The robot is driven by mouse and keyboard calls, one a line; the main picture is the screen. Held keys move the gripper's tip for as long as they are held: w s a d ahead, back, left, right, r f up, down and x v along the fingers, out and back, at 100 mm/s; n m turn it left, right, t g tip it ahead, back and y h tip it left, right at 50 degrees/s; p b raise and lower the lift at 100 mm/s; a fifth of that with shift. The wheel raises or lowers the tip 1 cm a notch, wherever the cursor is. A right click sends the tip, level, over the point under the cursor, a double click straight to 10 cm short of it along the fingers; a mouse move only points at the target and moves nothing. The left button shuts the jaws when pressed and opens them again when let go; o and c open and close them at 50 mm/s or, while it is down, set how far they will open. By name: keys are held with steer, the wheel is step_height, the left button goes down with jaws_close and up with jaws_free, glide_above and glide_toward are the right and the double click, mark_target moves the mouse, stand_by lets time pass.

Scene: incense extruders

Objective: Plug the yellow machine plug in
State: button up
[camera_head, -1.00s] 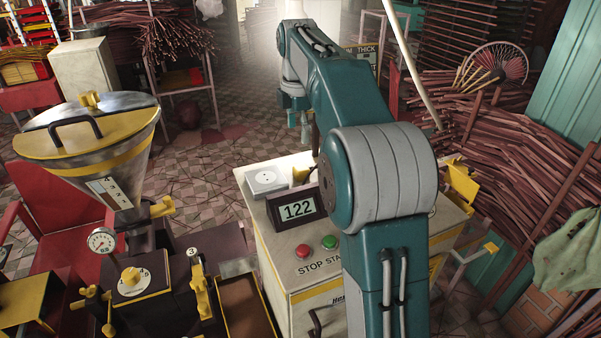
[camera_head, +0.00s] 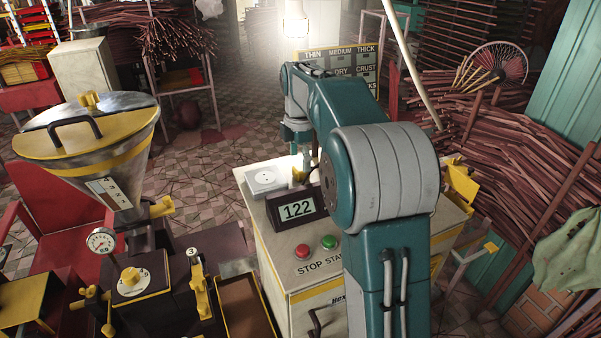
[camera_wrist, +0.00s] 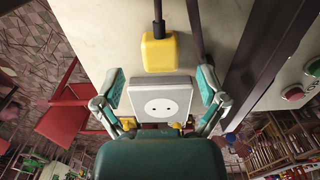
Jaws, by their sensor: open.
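The yellow plug (camera_wrist: 160,52) is a block with a dark cable, lying on the cream machine top in the wrist view. It shows small in the head view (camera_head: 299,175), beside the display. A white socket box (camera_wrist: 161,88) with a round two-hole face is next to it, apart from it. The socket is on the back left of the machine top in the head view (camera_head: 266,181). My gripper (camera_wrist: 160,76) is open and empty, its teal-padded fingers spread either side of the socket box in the wrist view, with the plug beyond the tips. In the head view it is largely hidden.
The dark display reading 122 (camera_head: 297,208) stands close beside the plug. Red (camera_head: 303,251) and green (camera_head: 329,242) buttons are in front. The extruder with its hopper (camera_head: 88,140) stands left. Incense bundles (camera_head: 480,150) fill the right. Open tiled floor lies behind.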

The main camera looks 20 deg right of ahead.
mark_target(301, 167)
steer(key=shift+d+f, duration=0.1)
steer(key=shift+f, duration=1.45)
steer(key=c, duration=1.2)
steer(key=shift+o, duration=0.2)
